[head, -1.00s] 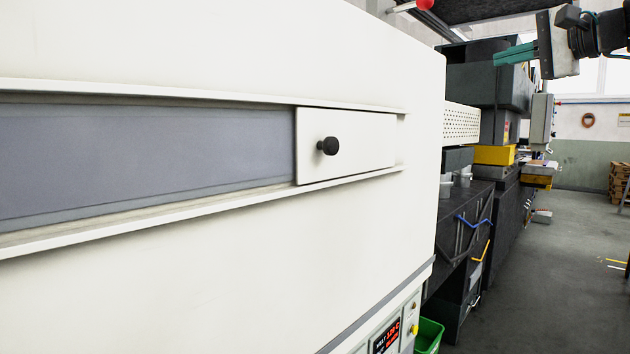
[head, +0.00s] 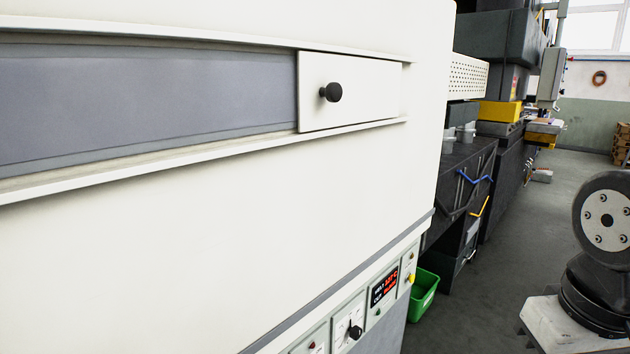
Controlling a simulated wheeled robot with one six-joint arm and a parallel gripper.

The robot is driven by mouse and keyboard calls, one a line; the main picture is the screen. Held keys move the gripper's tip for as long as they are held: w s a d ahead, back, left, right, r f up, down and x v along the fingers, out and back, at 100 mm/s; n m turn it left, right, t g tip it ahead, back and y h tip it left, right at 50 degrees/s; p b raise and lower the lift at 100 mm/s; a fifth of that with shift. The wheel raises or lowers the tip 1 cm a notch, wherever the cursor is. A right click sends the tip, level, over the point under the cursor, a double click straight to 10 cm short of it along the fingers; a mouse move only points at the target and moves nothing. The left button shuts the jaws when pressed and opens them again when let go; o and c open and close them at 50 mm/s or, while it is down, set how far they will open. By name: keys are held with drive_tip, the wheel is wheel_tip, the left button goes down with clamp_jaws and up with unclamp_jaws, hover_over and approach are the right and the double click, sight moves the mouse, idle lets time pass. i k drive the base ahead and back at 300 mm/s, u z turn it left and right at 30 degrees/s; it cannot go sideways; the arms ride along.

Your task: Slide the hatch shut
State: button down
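The hatch (head: 372,88) is a white rectangular panel with a round black knob (head: 331,92) near its left edge. It sits at the right end of a track between an upper rail (head: 200,35) and a lower rail (head: 200,168). To its left a long blue-grey recessed area (head: 150,105) is uncovered and runs out of the left of the picture. My gripper is not in view, and nothing touches the knob or hatch.
The white machine housing (head: 230,230) fills the left. Below the track are control panels with a red display (head: 384,285). A green bin (head: 424,294) stands on the floor beside it. Dark machinery stands behind. The grey floor (head: 520,240) is open to the right.

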sight(333, 89)
drive_tip(key=u, duration=0.1)
drive_tip(key=k, duration=0.8)
drive_tip(key=u, duration=0.75)
drive_tip(key=i, duration=0.45)
